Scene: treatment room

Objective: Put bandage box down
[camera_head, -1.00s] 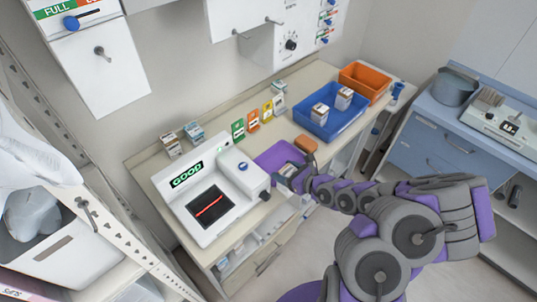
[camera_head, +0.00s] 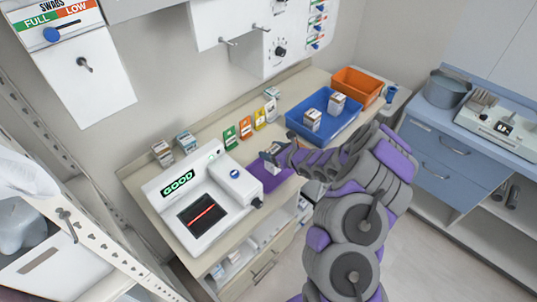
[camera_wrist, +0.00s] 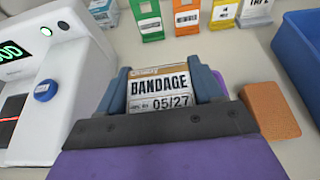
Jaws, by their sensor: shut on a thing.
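The bandage box (camera_wrist: 160,90) is white with a brown top and reads "BANDAGE" and "05/27". My gripper (camera_wrist: 165,95) is shut on it, with a blue-grey finger on each side. In the head view my gripper (camera_head: 272,157) is over the purple mat (camera_head: 277,182), to the right of the white scanner. The box also shows there, small and partly covered by the fingers. I cannot tell whether it touches the mat.
The white scanner (camera_head: 203,204) reads "GOOD" and stands close on the left. An orange-brown block (camera_wrist: 270,108) lies on the right. Coloured cards (camera_head: 246,126) stand behind. A blue bin (camera_head: 324,131) holding boxes and an orange bin (camera_head: 357,86) are farther right.

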